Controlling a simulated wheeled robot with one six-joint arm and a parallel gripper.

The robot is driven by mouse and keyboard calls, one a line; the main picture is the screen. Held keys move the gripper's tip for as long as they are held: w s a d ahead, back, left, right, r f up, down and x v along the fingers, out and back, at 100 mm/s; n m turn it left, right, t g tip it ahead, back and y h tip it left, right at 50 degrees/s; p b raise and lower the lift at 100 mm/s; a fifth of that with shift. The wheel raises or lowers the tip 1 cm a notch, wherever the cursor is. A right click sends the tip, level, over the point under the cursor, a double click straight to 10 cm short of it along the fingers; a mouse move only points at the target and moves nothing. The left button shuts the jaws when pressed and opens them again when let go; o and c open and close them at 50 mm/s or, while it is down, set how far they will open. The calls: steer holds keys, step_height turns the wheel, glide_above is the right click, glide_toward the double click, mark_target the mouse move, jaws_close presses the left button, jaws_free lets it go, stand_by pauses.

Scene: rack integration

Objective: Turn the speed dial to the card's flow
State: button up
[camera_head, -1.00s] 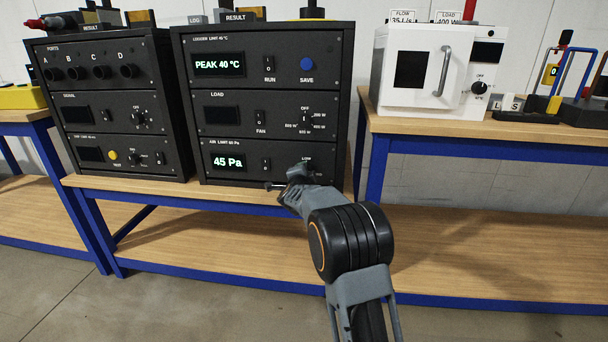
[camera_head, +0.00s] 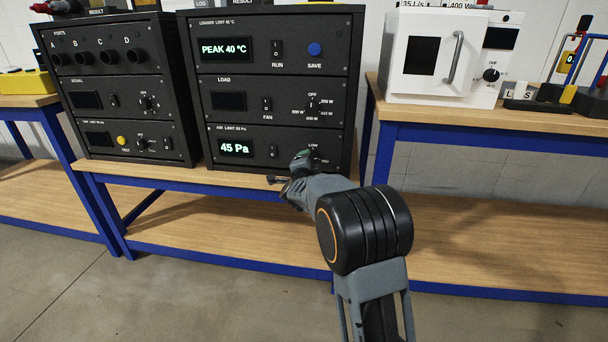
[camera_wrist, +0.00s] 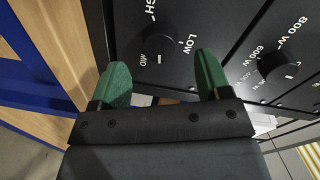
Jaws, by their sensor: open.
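The speed dial (camera_wrist: 158,57) is a round black knob on the dark AIR panel, with LOW, MID and HIGH printed around it. In the wrist view it lies just beyond my fingertips, roughly between them; I cannot tell whether they touch it. I cannot read its setting for sure. My gripper (camera_wrist: 163,80) has two green fingers, open with nothing held. In the head view my gripper (camera_head: 300,160) hides most of the dial, below the LOW label. The AIR display (camera_head: 235,148) reads 45 Pa. The flow card (camera_head: 413,4) is cut off at the top edge; 35 L/s shows.
The load dial (camera_wrist: 278,67), marked in watts, is close to the right finger in the wrist view. A second dark rack (camera_head: 115,90) stands left. A white oven-like box (camera_head: 432,82) stands on the right bench. The wooden bench top (camera_head: 190,175) lies below the panels.

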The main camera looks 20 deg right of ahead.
steer(key=p+v, duration=0.1)
steer(key=v, duration=0.8)
steer(key=shift+s+p, duration=0.15)
steer(key=shift+p, duration=0.2)
steer(key=shift+a, duration=0.15)
steer(key=s+a+r+n+g+y+p, duration=0.1)
steer(key=s+a+r+n+y+p, duration=0.25)
steer(key=r+p, duration=0.25)
steer(key=s+a+r+n+g+y+p, duration=0.1)
steer(key=s+a+r+n+y+p, duration=0.1)
steer(key=r+n+p, duration=0.35)
steer(key=s+a+r+n+g+y+p, duration=0.1)
steer(key=s+a+r+n+y+p, duration=0.15)
steer(key=r+p, duration=0.5)
steer(key=s+r+n+g+p, duration=0.4)
steer(key=s+p, duration=0.4)
steer(key=s, duration=0.2)
steer(key=s+r+n+g+p, duration=0.4)
steer(key=s+r+p, duration=0.3)
steer(key=s+p, duration=0.2)
steer(key=shift+s+d+y, duration=0.3)
steer(key=shift+s+d, duration=0.1)
steer(key=shift+s, duration=0.4)
stand_by(1.2)
